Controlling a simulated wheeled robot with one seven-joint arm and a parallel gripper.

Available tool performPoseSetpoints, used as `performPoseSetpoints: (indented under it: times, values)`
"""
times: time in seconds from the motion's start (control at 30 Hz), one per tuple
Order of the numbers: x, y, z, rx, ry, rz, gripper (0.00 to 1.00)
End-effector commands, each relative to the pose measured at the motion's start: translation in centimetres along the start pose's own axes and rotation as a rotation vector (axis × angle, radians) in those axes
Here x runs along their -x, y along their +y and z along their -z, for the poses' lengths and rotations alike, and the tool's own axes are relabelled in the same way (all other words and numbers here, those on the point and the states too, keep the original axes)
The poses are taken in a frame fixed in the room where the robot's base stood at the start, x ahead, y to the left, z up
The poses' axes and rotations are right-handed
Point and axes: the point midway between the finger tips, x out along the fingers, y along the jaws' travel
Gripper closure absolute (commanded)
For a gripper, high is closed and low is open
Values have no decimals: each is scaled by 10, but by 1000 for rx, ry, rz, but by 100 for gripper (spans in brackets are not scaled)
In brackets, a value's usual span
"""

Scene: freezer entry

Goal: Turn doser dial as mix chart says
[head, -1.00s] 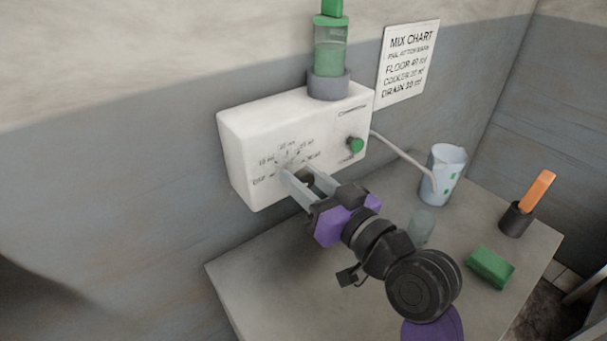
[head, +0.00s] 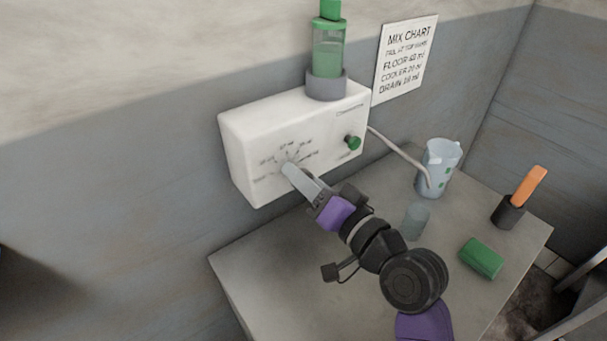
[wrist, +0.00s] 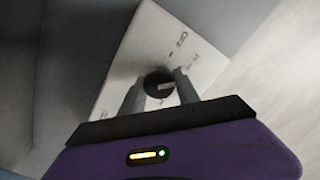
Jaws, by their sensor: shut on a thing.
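The white doser box (head: 250,135) is on the wall, with marks for its dial printed on the front. In the wrist view the dark round dial (wrist: 157,83) with a pale pointer line sits between my two fingers. My gripper (head: 288,170) is shut on the dial; its fingers also show in the wrist view (wrist: 158,92). In the head view the fingers hide the dial. The mix chart (head: 405,60) hangs on the wall at right; it lists floor, cooker and drain with amounts in ml, too blurred to read surely.
A green bottle (head: 328,58) stands in the grey holder on the box, and a green button (head: 352,143) is on its front. A tube runs to a clear jug (head: 438,168).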

Motion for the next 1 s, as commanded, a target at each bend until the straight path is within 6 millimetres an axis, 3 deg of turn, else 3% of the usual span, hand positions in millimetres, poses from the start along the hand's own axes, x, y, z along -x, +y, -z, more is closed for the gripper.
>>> performPoseSetpoints:
  times: [0.37, 0.4, 0.47, 0.83, 1.0]
  values:
    - [0, 1, 0, -4, -1, -2, 100]
    - [0, 1, 0, -4, -1, -2, 56]
    - [0, 1, 0, -4, 0, -2, 44]
    - [3, 1, 0, -3, 1, -1, 43]
    - [23, 3, -2, -3, 2, -2, 43]
